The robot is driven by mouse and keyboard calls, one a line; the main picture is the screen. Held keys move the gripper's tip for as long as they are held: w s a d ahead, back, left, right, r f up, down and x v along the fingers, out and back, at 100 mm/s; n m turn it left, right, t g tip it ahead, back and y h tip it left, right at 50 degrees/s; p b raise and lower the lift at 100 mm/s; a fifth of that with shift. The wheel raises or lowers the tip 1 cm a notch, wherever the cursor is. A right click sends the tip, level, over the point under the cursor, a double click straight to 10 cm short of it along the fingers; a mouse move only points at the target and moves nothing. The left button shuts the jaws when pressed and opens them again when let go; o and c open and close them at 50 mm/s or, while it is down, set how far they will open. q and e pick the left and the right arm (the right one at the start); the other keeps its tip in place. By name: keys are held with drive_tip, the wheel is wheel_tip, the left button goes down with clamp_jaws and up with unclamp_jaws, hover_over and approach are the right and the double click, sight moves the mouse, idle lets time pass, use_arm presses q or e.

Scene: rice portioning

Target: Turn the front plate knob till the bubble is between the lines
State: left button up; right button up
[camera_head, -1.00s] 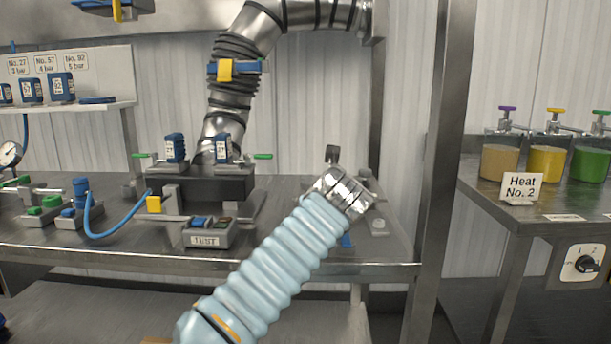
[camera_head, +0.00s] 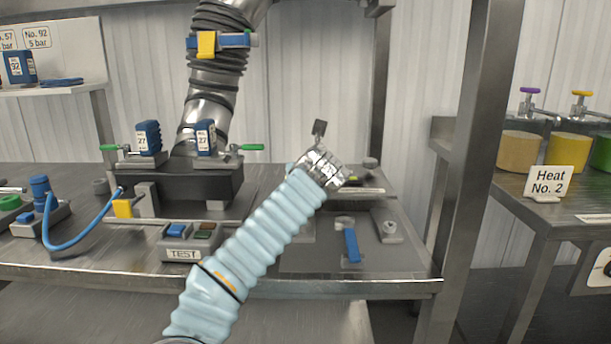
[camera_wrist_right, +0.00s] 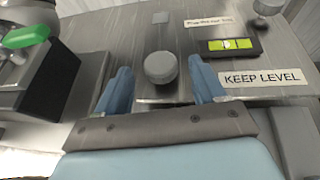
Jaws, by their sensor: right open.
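In the right wrist view a round grey knob (camera_wrist_right: 160,68) stands at the edge of the metal plate (camera_wrist_right: 185,40). My right gripper (camera_wrist_right: 161,84) is open, with one blue finger on each side of the knob and visible gaps to it. A yellow-green level vial (camera_wrist_right: 230,44) in a black holder lies right of the knob, above a KEEP LEVEL label (camera_wrist_right: 262,79). A pale bubble shows near the vial's middle; its exact place against the lines is too small to tell. In the head view my right wrist (camera_head: 322,166) hides the knob and most of the plate (camera_head: 365,190). My left gripper is not in view.
A black block with green levers (camera_head: 190,180) stands left of my arm, with the TEST box (camera_head: 190,240) in front. A blue handle (camera_head: 352,246) and a small metal fitting (camera_head: 387,226) are front right of my wrist. A steel post (camera_head: 470,150) rises farther right.

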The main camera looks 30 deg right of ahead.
drive_tip(key=x, duration=0.4)
drive_tip(key=c, duration=1)
drive_tip(key=shift+o, duration=0.2)
drive_tip(key=shift+n+y, duration=0.4)
drive_tip(key=shift+y, duration=0.1)
